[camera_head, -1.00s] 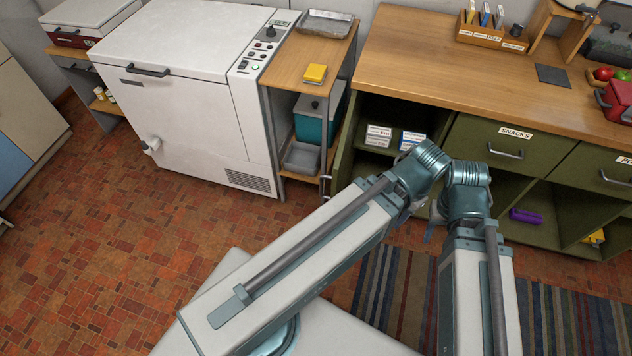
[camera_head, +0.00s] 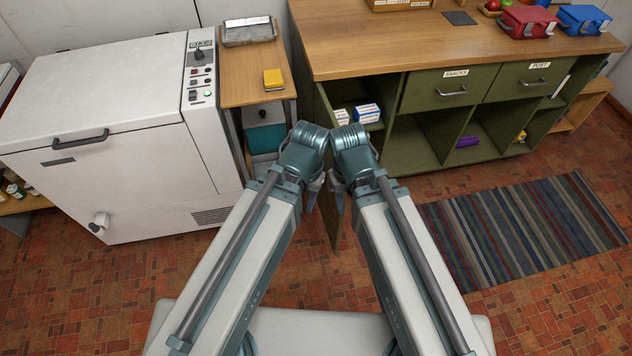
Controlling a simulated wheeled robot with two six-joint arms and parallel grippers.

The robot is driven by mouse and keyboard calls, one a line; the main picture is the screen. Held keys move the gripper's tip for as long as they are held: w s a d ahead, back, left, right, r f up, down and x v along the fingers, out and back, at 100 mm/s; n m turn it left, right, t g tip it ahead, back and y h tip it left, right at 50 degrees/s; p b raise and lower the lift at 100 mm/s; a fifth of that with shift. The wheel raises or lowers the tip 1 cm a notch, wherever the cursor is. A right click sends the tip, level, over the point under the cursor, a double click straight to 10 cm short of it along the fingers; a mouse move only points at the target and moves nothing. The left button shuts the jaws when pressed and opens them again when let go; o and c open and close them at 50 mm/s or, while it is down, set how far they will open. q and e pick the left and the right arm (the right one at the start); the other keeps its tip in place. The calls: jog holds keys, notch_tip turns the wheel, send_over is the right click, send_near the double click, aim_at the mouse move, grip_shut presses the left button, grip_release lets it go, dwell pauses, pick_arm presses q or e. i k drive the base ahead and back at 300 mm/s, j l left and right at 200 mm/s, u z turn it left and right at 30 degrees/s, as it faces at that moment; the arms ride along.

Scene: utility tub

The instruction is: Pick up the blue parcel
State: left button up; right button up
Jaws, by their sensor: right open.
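I cannot make out anything that is clearly a blue parcel. A blue case with a handle (camera_head: 584,19) stands on the wooden counter (camera_head: 390,45) at the far right. A small blue and white box (camera_head: 367,114) lies in the open cabinet bay under the counter. My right gripper (camera_head: 338,190) hangs down below its wrist near the middle, empty and open, in front of the cabinet's left end. My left gripper (camera_head: 313,190) hangs just left of it; its jaws are too small and dark to read.
An open green cabinet door (camera_head: 329,215) stands behind my grippers. Drawers labelled SNACKS (camera_head: 448,90) and POST (camera_head: 531,81) are shut. A red case (camera_head: 527,22) sits beside the blue one. A white machine (camera_head: 120,150) stands left. A striped rug (camera_head: 525,235) and open floor lie right.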

aim_at(367, 113)
jog(key=i, duration=0.45)
jog(key=k, duration=0.2)
jog(key=l+u, duration=0.15)
jog(key=l, duration=0.35)
jog(key=k+l+u, duration=0.1)
jog(key=l, duration=0.35)
jog(key=l+u, duration=0.25)
jog(key=l, duration=0.65)
jog(key=i, duration=0.05)
